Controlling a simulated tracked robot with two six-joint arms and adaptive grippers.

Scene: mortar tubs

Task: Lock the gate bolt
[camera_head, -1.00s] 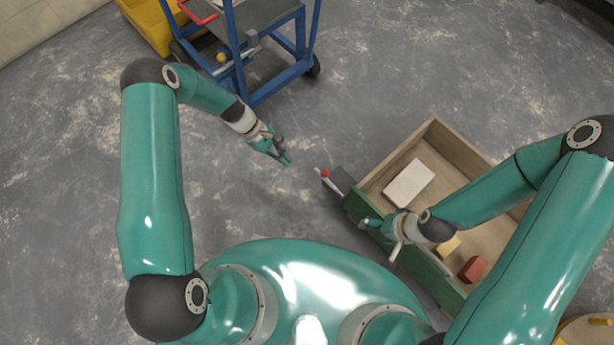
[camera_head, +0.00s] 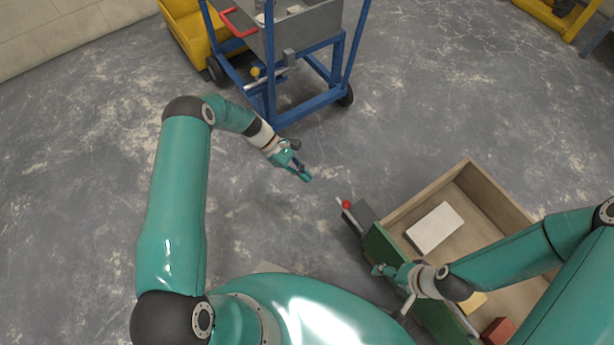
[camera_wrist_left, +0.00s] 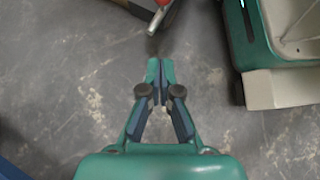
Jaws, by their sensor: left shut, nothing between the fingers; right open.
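A silver bolt rod with a yellow knob (camera_head: 255,72) is on the lower side of a blue-framed cart (camera_head: 297,110) at the top. A second rod, with a red knob (camera_head: 346,204), sticks out from the corner of a green-fronted wooden box (camera_head: 380,243). I cannot tell for certain which is the gate bolt. My left gripper (camera_head: 307,178) is shut and empty over bare floor, between the cart and the red knob, touching neither. In the left wrist view its fingertips (camera_wrist_left: 160,66) meet, and a rod end and red part (camera_wrist_left: 160,14) show beyond. My right gripper (camera_head: 384,271) is open, above the box's green front.
The box holds a white block (camera_head: 435,228) and a red block (camera_head: 498,331). A yellow bin (camera_head: 197,35) stands behind the cart. A yellow frame (camera_head: 550,18) is at the top right. The grey floor between cart and box is clear.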

